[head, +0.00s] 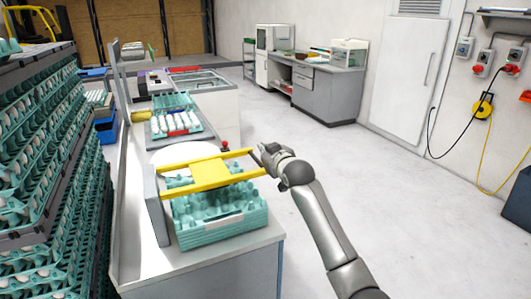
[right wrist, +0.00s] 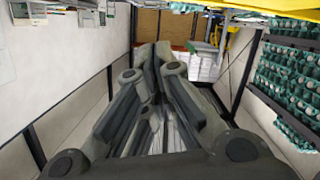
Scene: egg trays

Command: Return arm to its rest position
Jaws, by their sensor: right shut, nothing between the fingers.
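My right arm (head: 325,220) comes in from the lower right of the head view and reaches up and left. Its gripper (head: 262,155) is by the right end of a yellow frame (head: 210,172) over the bench. I cannot tell whether it touches the frame. In the right wrist view the gripper (right wrist: 152,48) has its fingers together, with nothing between them. My left gripper does not show.
A stack of teal egg trays (head: 220,232) stands under the yellow frame on the bench (head: 215,262). Tall racks of egg trays (head: 45,200) fill the left side. A grey cabinet (head: 325,95) stands farther back.

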